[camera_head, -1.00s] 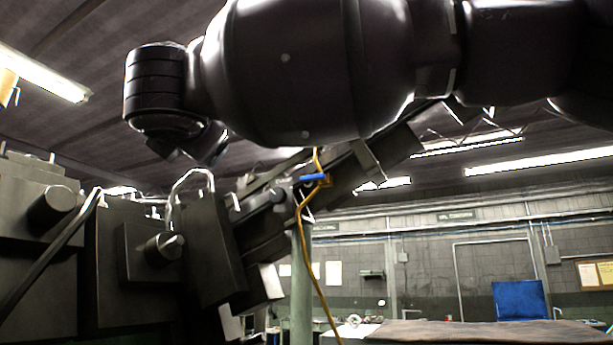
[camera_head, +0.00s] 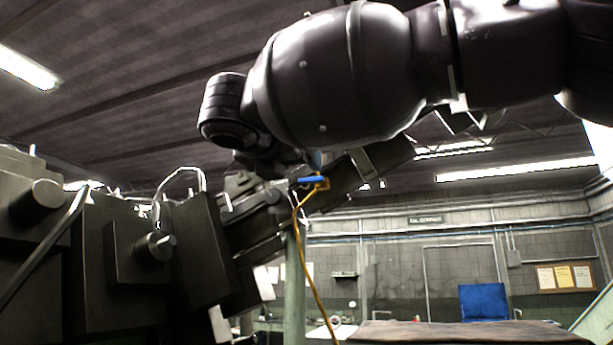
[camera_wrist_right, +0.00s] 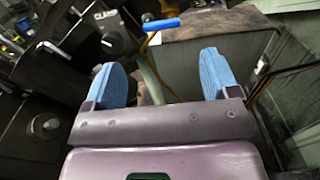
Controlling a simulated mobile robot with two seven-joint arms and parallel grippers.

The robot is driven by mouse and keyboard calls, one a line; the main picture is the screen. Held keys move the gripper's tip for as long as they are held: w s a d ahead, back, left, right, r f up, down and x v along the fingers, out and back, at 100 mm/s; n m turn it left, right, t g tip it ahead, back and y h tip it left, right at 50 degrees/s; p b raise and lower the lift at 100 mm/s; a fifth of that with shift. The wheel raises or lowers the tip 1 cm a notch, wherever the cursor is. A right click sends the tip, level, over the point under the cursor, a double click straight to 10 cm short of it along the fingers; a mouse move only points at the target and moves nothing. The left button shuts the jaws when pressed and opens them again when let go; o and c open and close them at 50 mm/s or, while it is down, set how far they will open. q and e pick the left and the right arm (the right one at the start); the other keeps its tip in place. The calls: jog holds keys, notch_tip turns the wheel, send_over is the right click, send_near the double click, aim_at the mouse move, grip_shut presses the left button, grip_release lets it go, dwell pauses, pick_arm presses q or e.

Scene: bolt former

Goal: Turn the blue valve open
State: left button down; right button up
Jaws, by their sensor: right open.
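The blue valve (camera_head: 313,180) is a small bright blue lever on a yellow pipe or hose (camera_head: 300,225), beside the dark machine in the middle of the head view. In the right wrist view, the blue valve (camera_wrist_right: 162,24) lies roughly level across the picture, beyond my fingertips and apart from them. My right gripper (camera_wrist_right: 163,78) is open, with its two light blue fingers spread and nothing between them. In the head view, my dark right arm crosses the top and its wrist hangs just above and left of the valve; the fingers are mostly hidden there. My left gripper is not in view.
The dark machine (camera_head: 130,260) with blocks and round knobs fills the left side. A green post (camera_head: 294,270) stands behind the valve. A table (camera_head: 450,333) and a blue chair back (camera_head: 484,302) are at the lower right. Open room lies behind.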

aim_at(310, 179)
jog(key=p+x, duration=0.1)
jog(key=x, duration=0.7)
jog(key=shift+w+d, duration=0.15)
jog(key=shift+w, duration=0.05)
jog(key=c, duration=0.9)
